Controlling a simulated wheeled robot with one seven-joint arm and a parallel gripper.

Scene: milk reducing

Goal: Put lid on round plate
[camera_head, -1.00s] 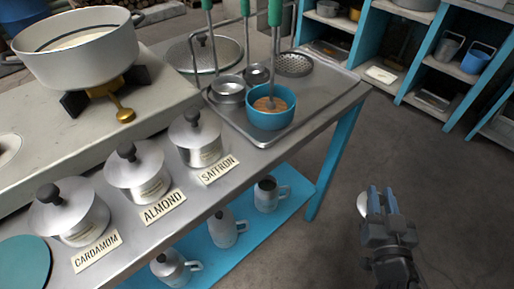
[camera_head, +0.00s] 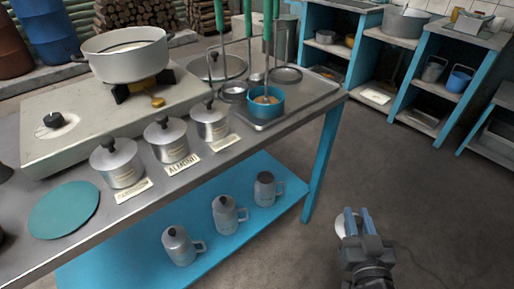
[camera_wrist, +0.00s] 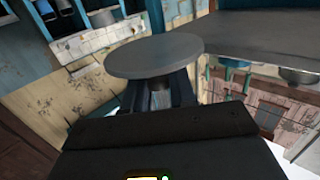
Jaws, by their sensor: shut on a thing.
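My gripper (camera_head: 358,215) is at the lower right of the head view, over the floor and apart from the table. It is shut on the knob of a pale grey round lid (camera_head: 341,227). In the wrist view the lid (camera_wrist: 155,55) shows as a flat disc beyond the fingers, its knob between them. A flat round teal plate (camera_head: 63,210) lies bare on the left part of the metal table, far left of my gripper.
Lidded cardamom (camera_head: 121,170), almond (camera_head: 171,147) and saffron (camera_head: 212,124) pots stand along the table edge. A stove (camera_head: 45,150) with a pot (camera_head: 127,62) stands behind. Several mugs sit on the blue lower shelf (camera_head: 125,262). Floor around my gripper is clear.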

